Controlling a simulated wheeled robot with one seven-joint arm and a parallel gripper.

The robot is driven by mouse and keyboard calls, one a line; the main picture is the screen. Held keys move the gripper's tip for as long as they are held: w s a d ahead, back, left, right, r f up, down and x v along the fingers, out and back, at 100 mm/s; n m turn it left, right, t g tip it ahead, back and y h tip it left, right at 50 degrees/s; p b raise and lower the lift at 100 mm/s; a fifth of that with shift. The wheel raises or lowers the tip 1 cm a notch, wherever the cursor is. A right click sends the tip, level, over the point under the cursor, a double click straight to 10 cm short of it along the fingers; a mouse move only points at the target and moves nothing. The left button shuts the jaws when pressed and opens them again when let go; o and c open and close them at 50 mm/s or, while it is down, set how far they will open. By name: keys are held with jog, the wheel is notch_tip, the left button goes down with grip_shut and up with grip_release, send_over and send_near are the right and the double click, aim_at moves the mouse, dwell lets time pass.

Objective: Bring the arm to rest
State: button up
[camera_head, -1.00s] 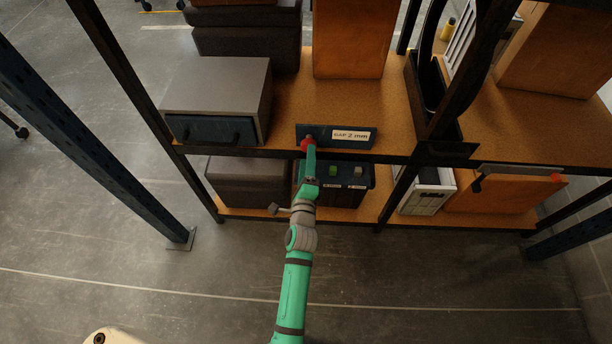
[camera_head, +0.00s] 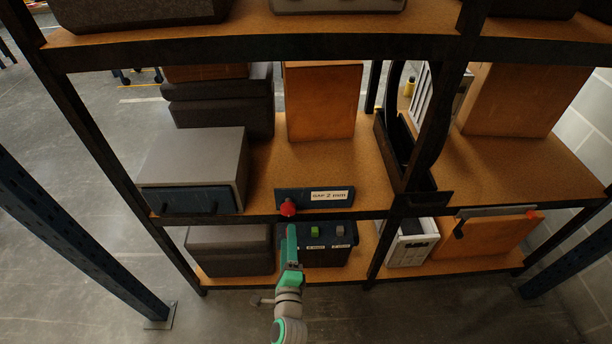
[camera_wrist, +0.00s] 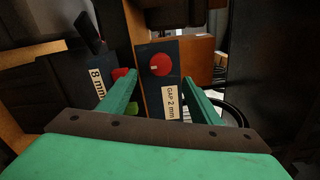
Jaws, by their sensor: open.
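My green gripper (camera_head: 291,247) points toward the shelf rack at the end of my arm, low in the head view. In the wrist view my gripper (camera_wrist: 160,80) has its two fingers spread with nothing held between them. A red round knob (camera_head: 288,208) sits on a dark blue panel (camera_head: 350,204) labelled "GAP 2 mm" at the middle shelf's front edge. The knob also shows beyond the fingers in the wrist view (camera_wrist: 161,64). My gripper appears clear of the knob.
A dark box (camera_head: 325,255) with green and pale blocks or buttons stands on the lower shelf beside my gripper. A grey drawer unit (camera_head: 195,160) is at left. Rack posts and the shelf edge (camera_head: 420,213) stand close. Open floor (camera_head: 225,315) lies in front.

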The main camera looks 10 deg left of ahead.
jog(key=shift+s, duration=0.1)
jog(key=s+d+f+n+h, duration=0.1)
jog(key=s+d+n+h, duration=0.15)
jog(key=s+d, duration=0.45)
jog(key=s+d+f+n+h, duration=0.15)
jog(key=s+n, duration=0.25)
jog(key=s, duration=0.6)
jog(key=s+d+r+n, duration=0.2)
jog(key=s+n, duration=0.1)
jog(key=s, duration=0.2)
jog(key=s+d+r+n+g, duration=0.1)
jog(key=s+d+r+n, duration=0.2)
jog(key=s, duration=0.3)
jog(key=s+d+r+n+g+h, duration=0.1)
jog(key=s+d+r+n, duration=0.1)
jog(key=s+n, duration=0.3)
jog(key=shift+s+d+r, duration=0.25)
jog(key=shift+s+d, duration=0.35)
